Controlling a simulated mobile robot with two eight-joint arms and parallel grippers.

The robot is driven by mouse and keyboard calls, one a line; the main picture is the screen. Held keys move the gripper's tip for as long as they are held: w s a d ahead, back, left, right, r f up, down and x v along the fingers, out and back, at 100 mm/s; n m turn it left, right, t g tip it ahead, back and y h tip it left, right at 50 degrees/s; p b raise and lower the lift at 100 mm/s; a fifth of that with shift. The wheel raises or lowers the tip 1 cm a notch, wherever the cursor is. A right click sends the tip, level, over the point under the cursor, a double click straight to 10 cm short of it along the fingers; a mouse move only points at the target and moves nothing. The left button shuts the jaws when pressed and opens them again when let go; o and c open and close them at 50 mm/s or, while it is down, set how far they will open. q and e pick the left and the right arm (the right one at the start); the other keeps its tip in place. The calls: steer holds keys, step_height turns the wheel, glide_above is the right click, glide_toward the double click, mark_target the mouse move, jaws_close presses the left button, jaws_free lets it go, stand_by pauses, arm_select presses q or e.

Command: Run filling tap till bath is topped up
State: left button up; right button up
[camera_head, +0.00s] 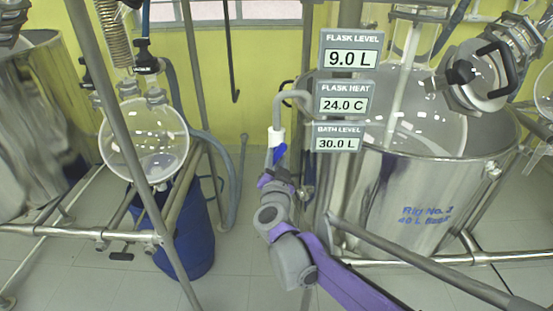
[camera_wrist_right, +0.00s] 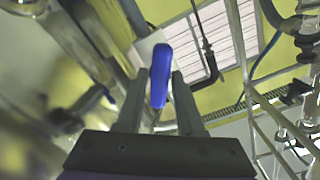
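The filling tap (camera_head: 277,137) is a grey bent pipe with a white collar and a blue lever, beside the bath's left rim. The steel bath (camera_head: 372,200) is marked Rig No. 2, with 40 L partly readable. Its bath level display (camera_head: 338,138) reads 30.0 L. My right gripper (camera_head: 275,176) is just below the lever. In the right wrist view, the blue lever (camera_wrist_right: 160,75) stands between the tips of the two fingers, which are apart with narrow gaps beside it. I cannot tell whether either finger touches it. My left gripper is out of view.
Displays above read flask level (camera_head: 350,57) 9.0 L and flask heat (camera_head: 345,104) 24.0 C. A glass flask (camera_head: 148,145) hangs over a blue drum (camera_head: 186,240) at left. Metal frame tubes (camera_head: 430,264) run near my right arm. Another steel vessel (camera_head: 30,130) stands far left.

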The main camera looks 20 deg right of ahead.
steer(key=shift+o, duration=1.3)
steer(key=shift+s, duration=0.1)
steer(key=v, duration=1)
steer(key=shift+s, duration=0.35)
steer(key=shift+a, duration=0.1)
